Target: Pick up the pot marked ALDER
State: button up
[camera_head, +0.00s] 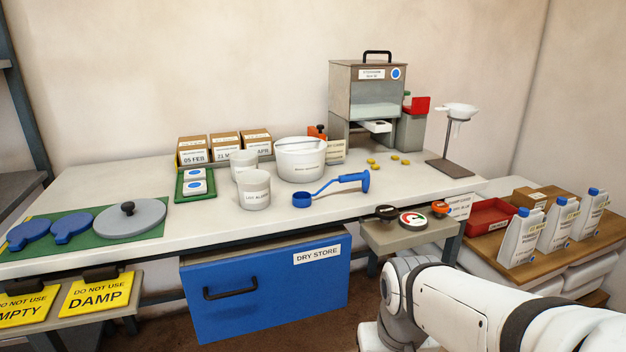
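Two white pots stand on the white worktop (120,186), left of the large white bowl (302,166). The front pot (255,200) is upright, and its small label seems to end in ALDER, though the print is blurred. The rear pot (242,161) stands just behind it and is partly hidden by it; I cannot read a label on it. My gripper is out of view. Only a part of my white arm shows at the bottom right, well away from both pots.
A blue scoop (335,187) lies right of the front pot. A green tray (180,190) with white blocks is on the left. Boxes (225,146) stand behind. A blue DRY STORE drawer (265,285) is below the worktop. The strip before the front pot is clear.

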aim_at(253, 185)
jog(key=u, duration=2.9)
jog(key=k, duration=0.7)
jog(key=z, duration=1.9)
jog(key=i, duration=0.65)
jog(key=u, duration=0.05)
